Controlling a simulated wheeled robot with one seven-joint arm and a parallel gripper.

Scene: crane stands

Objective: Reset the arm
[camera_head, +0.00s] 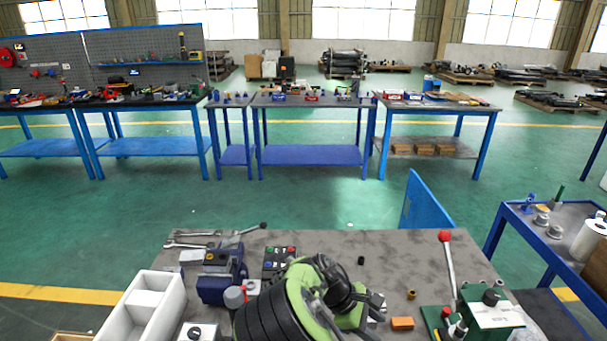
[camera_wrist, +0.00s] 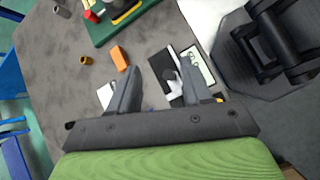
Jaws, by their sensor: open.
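My gripper (camera_head: 376,304) hangs low over the grey workbench (camera_head: 340,245), right of my green and black arm in the head view. In the wrist view my gripper (camera_wrist: 158,72) has its two grey fingers apart, with nothing held between them. An orange block (camera_head: 402,324) lies on the bench just right of the gripper. The wrist view shows the block (camera_wrist: 119,58) beyond the left finger. A black and white flat item (camera_wrist: 197,65) lies beyond the right finger, with a small silver piece beside it. Whether the fingers touch the bench cannot be told.
A green-based device with a red-knobbed lever (camera_head: 448,260) stands at right. A brass cylinder (camera_head: 411,295) and black cylinder (camera_head: 361,261) stand on the bench. A blue vise (camera_head: 222,282), button box (camera_head: 281,258) and white bin (camera_head: 171,295) are at left. The bench's back middle is clear.

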